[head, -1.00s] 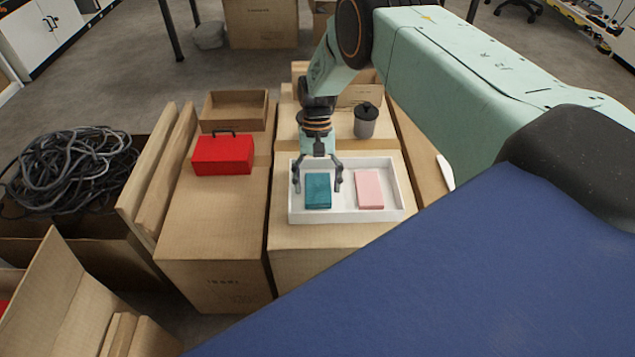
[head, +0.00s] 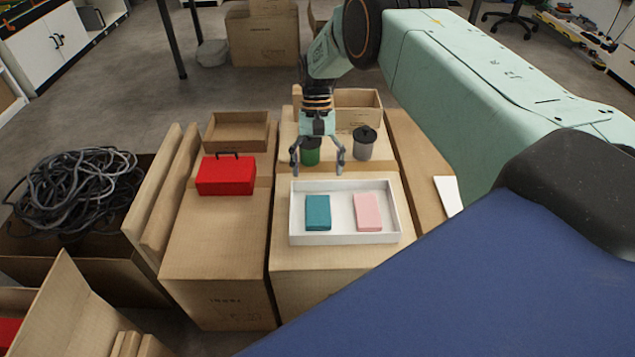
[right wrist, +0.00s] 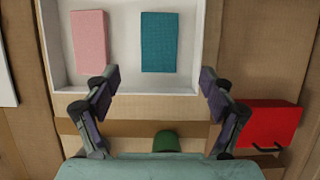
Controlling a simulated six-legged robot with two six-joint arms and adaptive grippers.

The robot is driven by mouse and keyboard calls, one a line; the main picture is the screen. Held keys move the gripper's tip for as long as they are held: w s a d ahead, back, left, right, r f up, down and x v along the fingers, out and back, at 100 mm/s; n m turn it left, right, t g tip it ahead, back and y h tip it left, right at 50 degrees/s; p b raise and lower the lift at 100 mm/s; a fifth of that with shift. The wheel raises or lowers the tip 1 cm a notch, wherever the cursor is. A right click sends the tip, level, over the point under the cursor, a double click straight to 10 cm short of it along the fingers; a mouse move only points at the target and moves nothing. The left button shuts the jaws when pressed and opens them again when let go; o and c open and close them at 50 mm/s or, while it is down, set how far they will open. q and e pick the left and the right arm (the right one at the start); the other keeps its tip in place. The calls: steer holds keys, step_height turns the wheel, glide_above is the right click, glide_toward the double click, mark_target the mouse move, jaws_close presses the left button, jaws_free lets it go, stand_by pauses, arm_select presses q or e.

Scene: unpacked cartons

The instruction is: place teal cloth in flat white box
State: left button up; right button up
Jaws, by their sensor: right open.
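The teal cloth (head: 317,212) is a folded rectangle lying flat in the left part of the flat white box (head: 342,238). A pink folded cloth (head: 368,211) lies beside it to the right, apart from it. My right gripper (head: 317,172) is open and empty, raised beyond the box's far edge. In the right wrist view, the teal cloth (right wrist: 159,42) and pink cloth (right wrist: 90,40) lie in the white box (right wrist: 140,83), ahead of the open fingers (right wrist: 160,82). My left gripper is not in view.
A red box with a handle (head: 226,175) stands on the carton to the left. A green canister (head: 310,153) and a grey canister with a black lid (head: 364,146) stand behind the white box. A carton of dark cables (head: 75,195) is at far left.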

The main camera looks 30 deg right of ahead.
steer(key=shift+v, duration=1.1)
